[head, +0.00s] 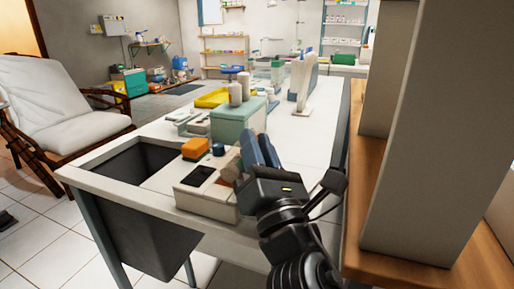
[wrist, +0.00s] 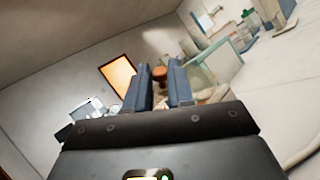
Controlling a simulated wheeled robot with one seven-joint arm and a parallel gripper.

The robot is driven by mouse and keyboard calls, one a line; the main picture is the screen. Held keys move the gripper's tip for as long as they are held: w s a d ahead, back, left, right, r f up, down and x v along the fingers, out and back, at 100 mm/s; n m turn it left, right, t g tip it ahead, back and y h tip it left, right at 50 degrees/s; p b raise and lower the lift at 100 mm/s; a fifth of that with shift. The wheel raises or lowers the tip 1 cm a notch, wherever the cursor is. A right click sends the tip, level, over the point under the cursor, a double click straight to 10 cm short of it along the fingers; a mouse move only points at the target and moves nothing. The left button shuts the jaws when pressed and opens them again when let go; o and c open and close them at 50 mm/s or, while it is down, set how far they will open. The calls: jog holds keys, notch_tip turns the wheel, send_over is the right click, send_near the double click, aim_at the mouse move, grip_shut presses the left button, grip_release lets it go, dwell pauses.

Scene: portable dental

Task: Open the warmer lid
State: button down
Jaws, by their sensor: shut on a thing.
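My gripper (head: 259,142) reaches over the near end of the white table in the head view, beside a pale box-shaped unit (head: 207,200) that looks like the warmer. This unit has a dark square panel on top and a beige rounded part (head: 232,168) next to my fingers. In the wrist view my gripper (wrist: 162,72) has its two blue fingers on either side of a small reddish-brown knob (wrist: 162,76), which seems to be the lid's handle. The fingers are shut on it. The lid itself is mostly hidden, so I cannot tell how far it is raised.
An orange block (head: 196,149) and a small blue cap lie behind the unit. A green box (head: 238,122) with white bottles on it stands farther back. A dark open bin (head: 150,165) is set in the table's left end. A tall pale panel (head: 425,130) rises close on the right.

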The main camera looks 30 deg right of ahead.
jog(key=c, duration=1)
grip_release()
jog(key=shift+c, duration=0.2)
jog(key=shift+f, duration=0.1)
jog(key=b+v, duration=0.2)
jog(key=v, duration=0.3)
jog(key=shift+w+f, duration=0.1)
jog(key=shift+f, duration=0.1)
jog(key=s+a+p, duration=0.2)
jog(key=s+a, duration=0.1)
jog(key=s, duration=0.8)
jog(key=shift+s+a+r, duration=0.2)
jog(key=shift+s+r, duration=0.05)
jog(key=shift+s, duration=0.15)
